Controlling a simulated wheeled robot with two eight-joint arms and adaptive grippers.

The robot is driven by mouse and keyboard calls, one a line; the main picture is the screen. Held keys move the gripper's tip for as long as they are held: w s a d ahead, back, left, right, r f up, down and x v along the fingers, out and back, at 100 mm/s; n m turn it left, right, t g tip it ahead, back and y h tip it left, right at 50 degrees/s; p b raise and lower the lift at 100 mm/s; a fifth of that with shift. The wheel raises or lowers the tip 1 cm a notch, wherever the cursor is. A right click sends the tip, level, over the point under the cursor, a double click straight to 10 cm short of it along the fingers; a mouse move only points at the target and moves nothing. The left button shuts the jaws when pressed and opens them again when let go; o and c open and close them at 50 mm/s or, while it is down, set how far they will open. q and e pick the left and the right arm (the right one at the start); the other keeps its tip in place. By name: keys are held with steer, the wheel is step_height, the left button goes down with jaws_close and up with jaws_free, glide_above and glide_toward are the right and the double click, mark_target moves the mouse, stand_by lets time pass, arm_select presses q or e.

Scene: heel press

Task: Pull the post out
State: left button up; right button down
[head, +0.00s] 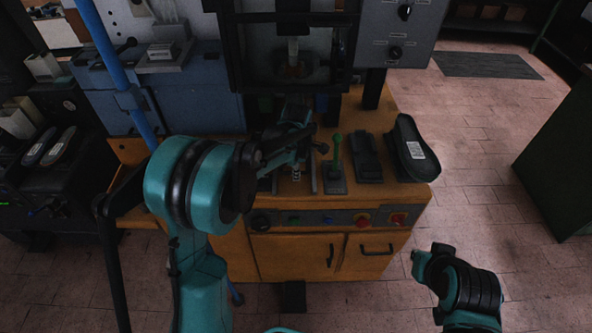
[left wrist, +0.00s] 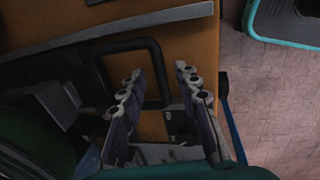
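A green upright post (head: 337,150) with a rounded top stands in a dark base (head: 335,178) on the orange cabinet top; I cannot tell if this is the task's post. A pale upright piece (head: 293,48) shows inside the press frame. My left gripper (head: 299,155) is over the cabinet top, left of the green post and apart from it, partly hidden by my arm. In the left wrist view my left gripper (left wrist: 160,75) has its two padded fingers apart, with nothing seen between them. My right arm's end (head: 432,262) is low at the right, its fingers not clear.
A dark shoe sole (head: 408,145) with a white label and a dark block (head: 368,158) lie right of the green post. The orange cabinet (head: 300,257) has a button panel (head: 330,219) in front. The press frame (head: 235,60) rises behind. Tiled floor (head: 490,150) is clear at right.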

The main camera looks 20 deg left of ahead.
arm_select(q)
jaws_close()
steer(key=shift+s, duration=0.1)
steer(key=s+d, duration=0.2)
steer(key=s, duration=0.5)
steer(key=s+d+p, duration=0.1)
steer(key=s+d, duration=0.1)
steer(key=s, duration=0.6)
steer(key=shift+s+d, duration=0.25)
steer(key=shift+f, duration=0.1)
